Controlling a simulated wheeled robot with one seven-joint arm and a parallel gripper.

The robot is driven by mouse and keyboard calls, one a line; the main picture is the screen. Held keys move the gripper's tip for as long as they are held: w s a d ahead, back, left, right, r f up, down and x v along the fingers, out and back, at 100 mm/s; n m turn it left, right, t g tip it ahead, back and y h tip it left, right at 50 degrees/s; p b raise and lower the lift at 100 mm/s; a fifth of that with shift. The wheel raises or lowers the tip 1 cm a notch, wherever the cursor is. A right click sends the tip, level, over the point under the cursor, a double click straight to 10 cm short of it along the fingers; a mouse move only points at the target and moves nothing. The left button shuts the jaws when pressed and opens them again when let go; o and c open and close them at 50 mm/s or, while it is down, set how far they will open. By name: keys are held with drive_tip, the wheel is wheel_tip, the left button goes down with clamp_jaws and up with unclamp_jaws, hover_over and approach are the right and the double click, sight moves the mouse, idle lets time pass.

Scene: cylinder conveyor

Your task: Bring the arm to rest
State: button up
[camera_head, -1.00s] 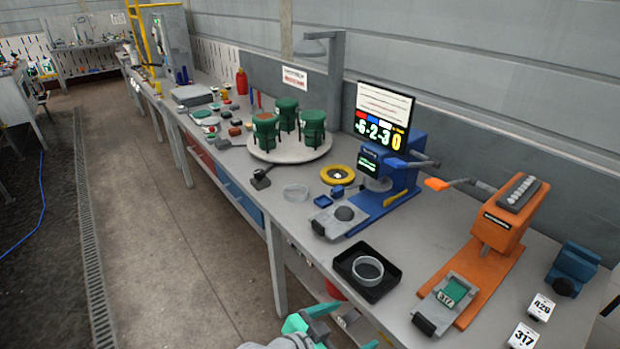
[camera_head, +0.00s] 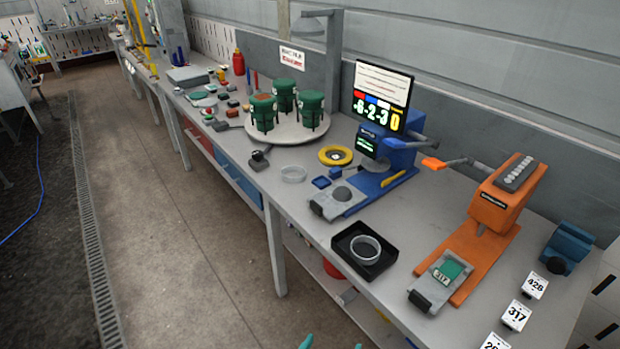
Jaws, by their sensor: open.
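My gripper (camera_head: 331,343) shows only as small teal fingertips at the bottom edge of the head view. The two tips stand apart, so it is open, with nothing seen between them. It is low in front of the workbench (camera_head: 300,222), apart from the things on the bench. The rest of my arm is out of frame.
On the bench are a black tray (camera_head: 345,262) with a clear ring (camera_head: 365,247), an orange press (camera_head: 490,215), a blue machine (camera_head: 385,160) with a screen, and a round plate (camera_head: 290,138) bearing green containers. Number cards (camera_head: 516,316) stand at right. The floor (camera_head: 190,250) left is clear.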

drive_tip(key=s+a+f+n+t+y, duration=0.1)
drive_tip(key=s+a+y, duration=0.1)
drive_tip(key=s, duration=0.4)
drive_tip(key=s+a+f+n+y, duration=0.2)
drive_tip(key=s, duration=0.3)
drive_tip(key=s+r+t, duration=0.1)
drive_tip(key=s+r, duration=0.2)
drive_tip(key=s, duration=0.3)
drive_tip(key=s+a+r+m+t, duration=0.1)
drive_tip(key=s+r, duration=0.3)
drive_tip(key=s, duration=0.2)
drive_tip(key=shift+a+t+y, duration=0.15)
drive_tip(key=shift+t+y, duration=0.25)
